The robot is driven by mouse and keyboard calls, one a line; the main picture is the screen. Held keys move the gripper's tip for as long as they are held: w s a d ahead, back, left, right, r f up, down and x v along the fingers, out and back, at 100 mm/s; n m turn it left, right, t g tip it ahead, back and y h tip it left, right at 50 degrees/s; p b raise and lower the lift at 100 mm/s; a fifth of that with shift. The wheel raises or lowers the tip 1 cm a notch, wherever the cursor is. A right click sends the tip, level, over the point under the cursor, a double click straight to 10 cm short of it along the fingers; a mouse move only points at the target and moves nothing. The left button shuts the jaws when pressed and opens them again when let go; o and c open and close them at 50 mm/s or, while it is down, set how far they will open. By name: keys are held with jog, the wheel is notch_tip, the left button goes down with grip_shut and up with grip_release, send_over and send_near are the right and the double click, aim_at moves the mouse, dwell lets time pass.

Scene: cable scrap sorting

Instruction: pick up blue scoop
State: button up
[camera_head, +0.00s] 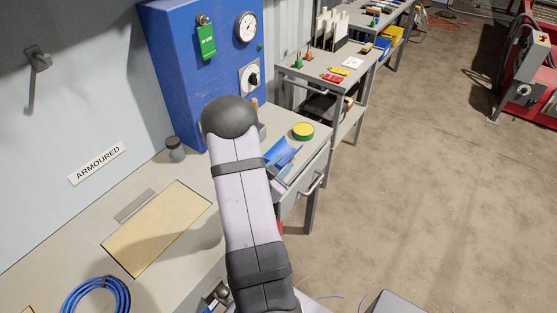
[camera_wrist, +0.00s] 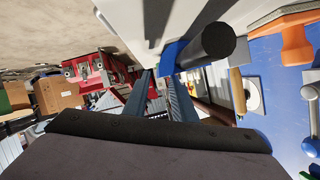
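In the head view my arm hides most of the gripper and part of the bench around the scoop.
A blue cabinet (camera_head: 180,60) with a gauge rises at the back left. A drawer with a handle (camera_head: 314,184) is at the bench front. A blue cable coil (camera_head: 97,296) lies lower left. The floor at right is largely clear.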

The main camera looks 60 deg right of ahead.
jog(key=shift+p+x, duration=0.85)
jog(key=shift+x, duration=1.75)
jog(key=shift+s+a, duration=0.1)
grip_shut()
